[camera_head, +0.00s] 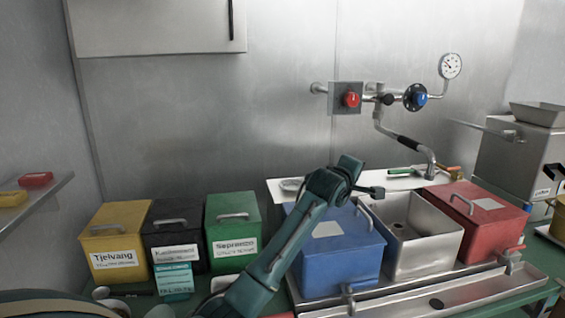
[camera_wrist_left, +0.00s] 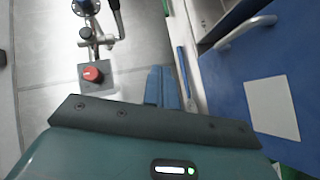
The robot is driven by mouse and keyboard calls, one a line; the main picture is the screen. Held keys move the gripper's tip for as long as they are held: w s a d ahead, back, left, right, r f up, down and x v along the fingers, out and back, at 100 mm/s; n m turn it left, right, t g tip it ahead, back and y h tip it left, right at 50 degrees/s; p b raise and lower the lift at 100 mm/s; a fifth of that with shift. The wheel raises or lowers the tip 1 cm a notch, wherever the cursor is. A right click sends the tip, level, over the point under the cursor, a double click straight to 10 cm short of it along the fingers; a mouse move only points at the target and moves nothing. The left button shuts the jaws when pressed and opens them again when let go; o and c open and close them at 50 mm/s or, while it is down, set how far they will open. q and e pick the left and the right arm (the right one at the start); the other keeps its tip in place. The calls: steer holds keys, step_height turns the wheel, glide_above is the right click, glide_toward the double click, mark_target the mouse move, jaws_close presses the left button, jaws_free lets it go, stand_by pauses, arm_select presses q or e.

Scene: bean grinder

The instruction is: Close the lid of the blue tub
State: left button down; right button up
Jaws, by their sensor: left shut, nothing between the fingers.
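The blue tub (camera_head: 345,268) stands on the metal drip tray in the head view, left of the open steel basin. Its blue lid (camera_head: 352,240), with a pale label and a metal handle, appears to lie flat on top. My left arm crosses in front and hides the lid's left part. My left gripper (camera_head: 376,191) is above the lid's back right area, shut and empty. In the left wrist view the gripper (camera_wrist_left: 162,87) points past the blue lid (camera_wrist_left: 228,85), which fills the right side. My right gripper is not in view.
The steel basin (camera_head: 428,253) and a red tub (camera_head: 480,238) stand to the right. Yellow (camera_head: 112,222), black (camera_head: 172,222) and green (camera_head: 232,210) tubs stand left. A wall pipe with a red knob (camera_head: 351,99) and a spout hangs behind the basin.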

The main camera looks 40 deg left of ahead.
arm_select(q)
steer(key=g, duration=0.1)
glide_above(369, 226)
steer(key=shift+m, duration=0.4)
steer(key=f, duration=0.7)
steer(key=shift+s+a, duration=0.25)
steer(key=shift+s, duration=0.05)
steer(key=shift+w+d+f+g, duration=0.2)
steer(key=shift+f+g, duration=0.2)
steer(key=shift+f, duration=0.25)
steer(key=shift+w+f+m+y, duration=0.15)
steer(key=shift+f+m+y, duration=0.2)
steer(key=shift+f, duration=0.2)
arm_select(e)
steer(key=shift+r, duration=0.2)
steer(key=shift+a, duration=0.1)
